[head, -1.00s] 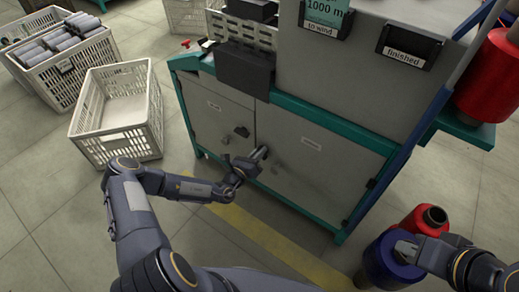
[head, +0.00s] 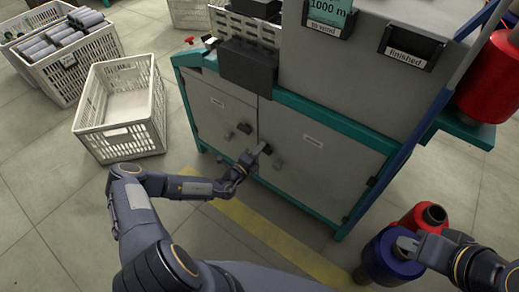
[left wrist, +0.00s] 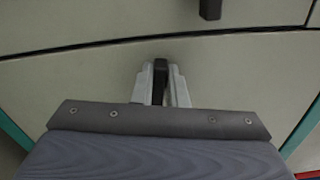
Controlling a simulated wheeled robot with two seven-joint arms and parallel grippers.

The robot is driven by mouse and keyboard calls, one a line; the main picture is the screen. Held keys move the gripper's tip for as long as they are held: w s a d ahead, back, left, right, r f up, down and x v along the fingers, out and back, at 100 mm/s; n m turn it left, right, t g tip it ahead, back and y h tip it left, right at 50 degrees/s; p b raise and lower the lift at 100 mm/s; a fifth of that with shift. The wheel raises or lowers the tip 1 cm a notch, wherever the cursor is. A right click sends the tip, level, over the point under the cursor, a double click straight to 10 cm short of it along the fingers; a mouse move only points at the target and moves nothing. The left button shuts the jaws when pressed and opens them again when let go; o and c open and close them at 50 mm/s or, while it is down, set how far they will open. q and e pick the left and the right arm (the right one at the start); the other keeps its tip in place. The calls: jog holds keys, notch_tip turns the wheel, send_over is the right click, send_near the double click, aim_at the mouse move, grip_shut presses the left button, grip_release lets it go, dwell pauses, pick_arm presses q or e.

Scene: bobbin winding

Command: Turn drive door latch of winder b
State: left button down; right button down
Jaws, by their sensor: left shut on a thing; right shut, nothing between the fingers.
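The winder's grey cabinet has a left door (head: 218,112) and a wider right door (head: 320,165); their small labels are too small to read. My left gripper (head: 263,150) is at the right door near the seam between the doors. In the left wrist view its two fingers (left wrist: 162,84) are shut on a black latch handle (left wrist: 160,68), which stands between them. Another dark latch (head: 244,128) is on the left door, and a dark handle (left wrist: 210,8) shows across the seam in the wrist view. My right gripper (head: 407,246) is shut and empty, in front of the blue spool.
A blue spool (head: 378,266) and a red spool (head: 410,220) stand on the floor at the lower right. An empty white crate (head: 150,110) stands left of the cabinet, and a crate with grey bobbins (head: 90,75) behind it. A yellow floor stripe (head: 255,230) runs before the cabinet.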

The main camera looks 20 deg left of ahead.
pick_arm(q)
jog(key=shift+f+n, duration=0.2)
jog(key=shift+n, duration=0.9)
jog(key=c, duration=1.4)
grip_release()
jog(key=shift+c, duration=0.2)
jog(key=p+v, duration=0.1)
jog(key=v, duration=0.7)
jog(key=shift+w+r, duration=0.1)
jog(key=shift+r, duration=0.05)
